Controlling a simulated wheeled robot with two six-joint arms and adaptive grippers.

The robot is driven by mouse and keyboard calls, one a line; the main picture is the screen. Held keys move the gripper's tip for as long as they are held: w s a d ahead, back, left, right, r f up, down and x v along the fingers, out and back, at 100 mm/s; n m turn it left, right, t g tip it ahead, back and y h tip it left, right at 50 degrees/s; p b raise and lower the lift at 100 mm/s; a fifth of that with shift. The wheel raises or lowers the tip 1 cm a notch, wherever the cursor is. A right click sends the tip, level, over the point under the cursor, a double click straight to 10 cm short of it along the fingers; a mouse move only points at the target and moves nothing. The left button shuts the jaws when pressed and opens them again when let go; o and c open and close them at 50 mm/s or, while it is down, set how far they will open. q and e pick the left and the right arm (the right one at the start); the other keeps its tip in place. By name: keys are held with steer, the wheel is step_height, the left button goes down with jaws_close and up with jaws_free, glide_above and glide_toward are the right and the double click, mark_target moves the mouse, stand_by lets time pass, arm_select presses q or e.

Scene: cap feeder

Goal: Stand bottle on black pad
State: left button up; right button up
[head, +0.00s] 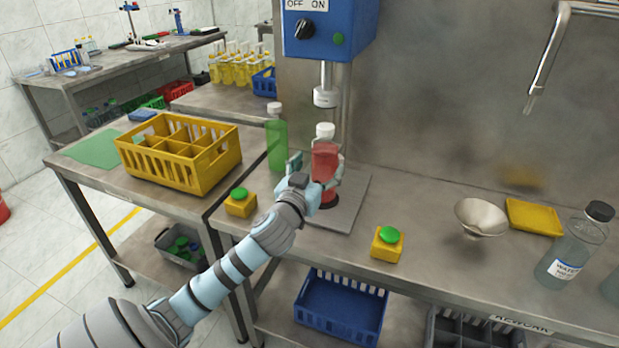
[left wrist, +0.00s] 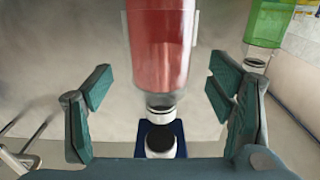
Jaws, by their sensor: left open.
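A bottle with red liquid (head: 325,158) and a white cap stands upright under the capping head (head: 326,96). The black pad (head: 331,204) shows at its foot on a grey plate. Whether the bottle's base rests fully on the pad is hidden by my gripper. My left gripper (head: 322,180) is open, with its fingers on either side of the bottle's lower part. In the left wrist view the red bottle (left wrist: 160,45) appears inverted between the spread fingers (left wrist: 160,100), with gaps on both sides. My right gripper is not in view.
A green bottle (head: 277,140) stands just left of the plate. Yellow button boxes with green tops stand at left (head: 240,202) and right (head: 387,243). A yellow crate (head: 180,152), a funnel (head: 481,217) and a water bottle (head: 574,248) stand farther off.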

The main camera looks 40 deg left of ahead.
arm_select(q)
steer(key=v, duration=0.8)
steer(key=shift+s+p, duration=0.3)
steer(key=shift+p, duration=0.05)
